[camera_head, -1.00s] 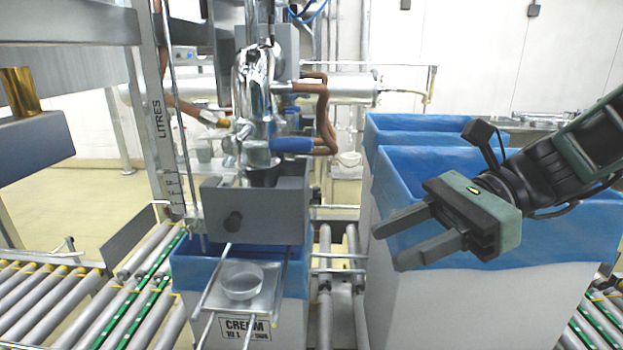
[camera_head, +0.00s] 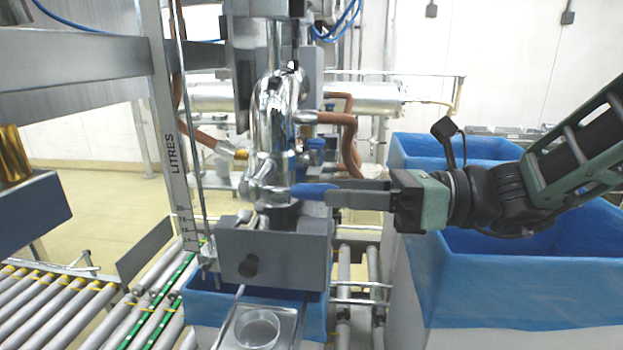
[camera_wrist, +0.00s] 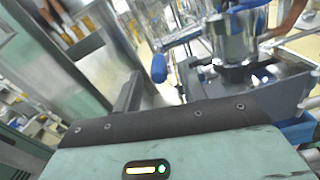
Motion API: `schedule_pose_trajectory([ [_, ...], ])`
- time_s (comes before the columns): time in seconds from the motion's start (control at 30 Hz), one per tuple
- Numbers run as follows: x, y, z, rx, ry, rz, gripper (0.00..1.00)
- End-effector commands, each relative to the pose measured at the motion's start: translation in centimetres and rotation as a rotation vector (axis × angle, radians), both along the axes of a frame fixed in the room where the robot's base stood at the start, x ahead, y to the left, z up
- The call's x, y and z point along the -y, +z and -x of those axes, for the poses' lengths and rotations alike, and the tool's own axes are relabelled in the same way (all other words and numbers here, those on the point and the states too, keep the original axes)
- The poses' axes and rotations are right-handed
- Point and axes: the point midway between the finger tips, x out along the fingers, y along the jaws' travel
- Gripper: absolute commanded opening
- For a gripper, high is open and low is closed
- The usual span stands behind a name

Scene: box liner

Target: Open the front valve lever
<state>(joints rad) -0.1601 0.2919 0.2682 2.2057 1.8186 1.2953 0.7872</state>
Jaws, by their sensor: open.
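The front valve lever has a blue handle (camera_head: 312,191) that points to the right from the shiny metal filler pipe (camera_head: 272,130). My gripper (camera_head: 334,196) comes in from the right, level with the handle, its fingertips at the handle's free end. The fingers line up one behind the other in the head view, so their gap is hidden there. In the wrist view the blue handle (camera_wrist: 159,67) appears just ahead of the open fingers, roughly between them. I cannot tell whether they touch it.
A grey box-shaped guard (camera_head: 285,255) sits below the valve, above a blue-lined box (camera_head: 205,308). Large blue-lined boxes (camera_head: 480,325) stand right, under my arm. A litre scale (camera_head: 178,165) stands left.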

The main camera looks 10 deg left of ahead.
Motion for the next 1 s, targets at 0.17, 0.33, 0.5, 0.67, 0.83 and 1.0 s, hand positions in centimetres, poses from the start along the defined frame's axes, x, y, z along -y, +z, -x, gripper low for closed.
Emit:
schedule_pose_trajectory([
  [0.17,-3.1,0.2,0.2,-0.001,0.003,0.0,0.41],
  [0.33,-4.7,0.0,0.3,0.001,0.001,0.001,0.41],
  [0.5,-5.1,0.0,0.3,0.001,0.0,0.001,0.41],
  [0.67,-5.1,0.0,0.3,0.002,0.0,0.001,0.41],
  [0.83,-5.1,0.0,0.3,0.001,0.0,0.001,0.05],
  [1.0,-5.0,0.0,0.2,0.002,-0.002,0.001,0.0],
])
